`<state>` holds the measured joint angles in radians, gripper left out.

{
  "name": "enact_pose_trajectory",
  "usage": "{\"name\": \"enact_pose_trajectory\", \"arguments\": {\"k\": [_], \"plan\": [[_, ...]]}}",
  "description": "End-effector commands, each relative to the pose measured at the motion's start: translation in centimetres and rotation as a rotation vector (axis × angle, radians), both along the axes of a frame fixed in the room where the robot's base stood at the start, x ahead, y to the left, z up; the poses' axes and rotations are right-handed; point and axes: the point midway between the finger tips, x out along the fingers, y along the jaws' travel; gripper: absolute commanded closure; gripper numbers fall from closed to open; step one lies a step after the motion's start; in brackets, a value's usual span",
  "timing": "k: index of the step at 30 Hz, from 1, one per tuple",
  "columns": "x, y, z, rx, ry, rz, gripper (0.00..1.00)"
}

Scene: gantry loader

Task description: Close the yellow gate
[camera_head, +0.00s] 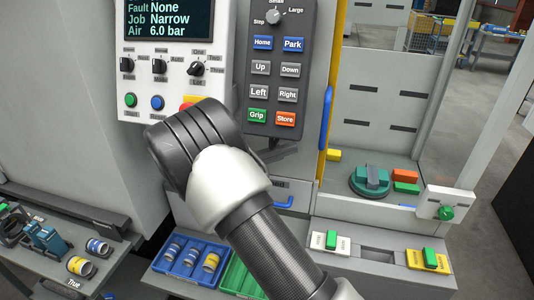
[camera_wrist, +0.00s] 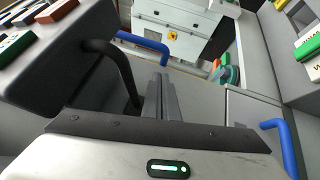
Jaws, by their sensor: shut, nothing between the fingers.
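The yellow gate (camera_head: 323,120) shows in the head view as a tall, narrow yellow edge right of the grey button pendant. A vertical blue handle (camera_head: 326,90) is on it. The bay to its right looks uncovered, though I cannot tell if clear glazing spans it. My gripper (camera_head: 283,152) is below the pendant and left of the gate, partly hidden by my wrist. In the wrist view my gripper (camera_wrist: 161,98) is shut and empty. A blue handle (camera_wrist: 145,42) lies beyond the fingertips, apart from them; I cannot tell whether it is the gate's.
The button pendant (camera_head: 277,75) hangs close to my gripper; its dark body (camera_wrist: 60,60) fills the wrist view's upper left. A drawer with a blue handle (camera_head: 298,204) is below. The bay holds a green chuck (camera_head: 370,180). Blue bins (camera_head: 190,262) stand in front.

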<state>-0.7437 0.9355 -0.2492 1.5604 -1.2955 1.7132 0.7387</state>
Motion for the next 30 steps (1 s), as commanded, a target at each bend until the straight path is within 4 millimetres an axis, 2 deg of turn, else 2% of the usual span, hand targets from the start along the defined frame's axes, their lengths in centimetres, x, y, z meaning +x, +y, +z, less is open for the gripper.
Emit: {"name": "enact_pose_trajectory", "arguments": {"k": [3,9,25,30], "plan": [[-0.2,-2.1,0.6,0.000,0.002,-0.002,1.00],[-1.4,-4.0,0.9,0.000,0.001,-0.001,1.00],[-1.7,-4.6,0.9,0.000,0.000,-0.001,1.00],[-2.0,-5.6,0.9,0.000,0.001,-0.001,1.00]]}}
